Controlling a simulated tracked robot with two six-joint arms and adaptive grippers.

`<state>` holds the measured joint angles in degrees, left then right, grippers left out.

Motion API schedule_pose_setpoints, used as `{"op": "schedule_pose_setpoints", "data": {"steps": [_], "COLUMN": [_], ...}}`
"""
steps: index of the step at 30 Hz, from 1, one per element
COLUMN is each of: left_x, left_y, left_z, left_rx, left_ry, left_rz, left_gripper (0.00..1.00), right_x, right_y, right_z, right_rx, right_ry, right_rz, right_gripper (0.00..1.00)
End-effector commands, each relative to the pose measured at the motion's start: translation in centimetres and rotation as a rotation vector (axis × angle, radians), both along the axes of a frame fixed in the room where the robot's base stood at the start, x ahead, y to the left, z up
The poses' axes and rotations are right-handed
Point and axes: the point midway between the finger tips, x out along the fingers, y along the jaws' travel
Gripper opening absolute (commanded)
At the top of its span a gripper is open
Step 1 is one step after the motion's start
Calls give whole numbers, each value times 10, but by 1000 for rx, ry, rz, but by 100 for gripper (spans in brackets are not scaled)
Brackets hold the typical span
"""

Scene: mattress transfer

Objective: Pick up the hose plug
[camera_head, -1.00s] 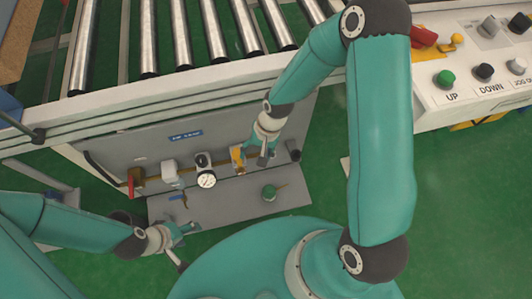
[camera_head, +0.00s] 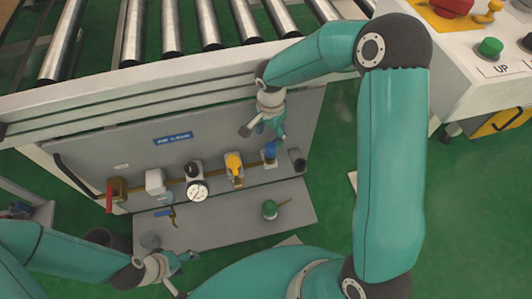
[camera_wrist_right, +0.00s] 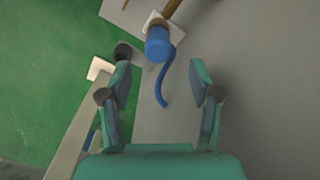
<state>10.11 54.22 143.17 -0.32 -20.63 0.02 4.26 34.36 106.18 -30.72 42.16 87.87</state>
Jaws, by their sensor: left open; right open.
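A blue fitting (camera_head: 270,150), which looks like the hose plug, sits at the right end of the pipe row on the grey panel. In the right wrist view, the blue fitting (camera_wrist_right: 158,44) is a short cylinder on a white plate, with a curved blue tail. My right gripper (camera_head: 263,128) is open just above it in the head view. In the right wrist view my right gripper (camera_wrist_right: 161,82) has its fingers apart; the cylinder lies beyond the tips, and the tail reaches between them. My left gripper (camera_head: 187,273) is open, low at the left and empty.
Along the pipe are a red-handled valve (camera_head: 115,193), a white block (camera_head: 155,183), a gauge (camera_head: 196,190) and a yellow valve (camera_head: 234,168). A green cylinder (camera_head: 269,209) and a small blue-handled part (camera_head: 165,213) are on the grey ledge (camera_head: 225,222). Rollers (camera_head: 168,28) lie above.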

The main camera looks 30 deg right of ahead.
Motion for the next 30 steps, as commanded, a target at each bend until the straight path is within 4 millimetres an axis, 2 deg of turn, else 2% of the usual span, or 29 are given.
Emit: {"op": "schedule_pose_setpoints", "data": {"steps": [1, 3, 11, 21, 30], "left_x": [0, 0, 0, 0, 0], "left_y": [0, 0, 0, 0, 0], "left_z": [-4, -6, -9, -21, -21], "left_rx": [0, 0, 0, 0, 0], "left_ry": [0, 0, 0, 0, 0], "left_rz": [0, 0, 0, 0, 0], "left_gripper": [61, 61, 61, 61, 61], "right_x": [-1, 0, 0, -1, 0], "right_y": [0, 0, 0, 1, 1], "right_z": [-12, -21, -35, -81, -87], "right_rx": [1, 0, 1, 1, 1], "right_ry": [4, 2, 1, 3, -1], "right_rz": [0, 0, 0, 1, 1], "right_gripper": [63, 63, 63, 63, 63]}}
